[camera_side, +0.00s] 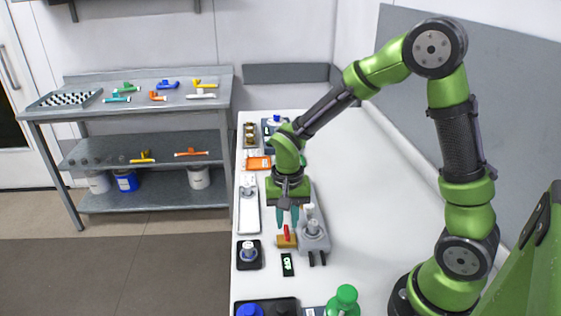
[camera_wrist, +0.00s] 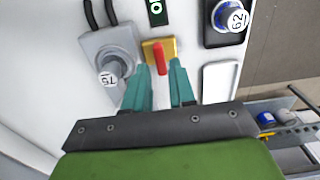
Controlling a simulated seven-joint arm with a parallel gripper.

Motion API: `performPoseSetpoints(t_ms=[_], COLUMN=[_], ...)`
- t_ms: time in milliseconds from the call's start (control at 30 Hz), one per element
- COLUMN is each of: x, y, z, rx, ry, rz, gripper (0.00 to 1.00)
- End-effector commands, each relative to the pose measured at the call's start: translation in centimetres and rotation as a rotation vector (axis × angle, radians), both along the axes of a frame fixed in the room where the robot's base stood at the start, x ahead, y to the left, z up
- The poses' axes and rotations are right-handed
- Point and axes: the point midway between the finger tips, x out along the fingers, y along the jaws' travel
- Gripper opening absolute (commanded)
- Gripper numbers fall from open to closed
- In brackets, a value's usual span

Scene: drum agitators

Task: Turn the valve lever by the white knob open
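The valve is a small yellow block (camera_side: 286,242) with a red lever (camera_side: 287,232); the lever also shows in the wrist view (camera_wrist: 159,58). My gripper (camera_side: 288,224) is over the valve, with its two teal fingers pointing down. In the wrist view its fingertips (camera_wrist: 159,66) are apart, with the near end of the red lever in the gap between them. I cannot tell whether either finger touches the lever. A grey unit with a pale numbered knob (camera_wrist: 109,77) stands beside the valve; this knob also shows in the side view (camera_side: 313,226).
A small black sign (camera_side: 287,264) with lit letters lies in front of the valve. A black plate with a blue-and-white knob (camera_side: 248,250) is to its left. A green knob (camera_side: 344,298) stands nearer the camera. The white bench (camera_side: 365,190) is clear on the right.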

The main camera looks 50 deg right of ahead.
Motion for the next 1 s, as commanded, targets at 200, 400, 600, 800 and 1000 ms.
performPoseSetpoints(t_ms=[200,400,600,800,1000], x=[0.0,0.0,0.0,0.0,0.0], y=[0.0,0.0,0.0,0.0,0.0], z=[-2.4,-2.9,-2.8,-2.8,-2.8], rx=[0.0,0.0,0.0,0.0,0.0], ry=[0.001,0.0,0.0,0.0,0.0], rz=[-0.001,0.0,0.0,0.0,0.008], gripper=[0.24,0.24,0.18,0.0,0.0])
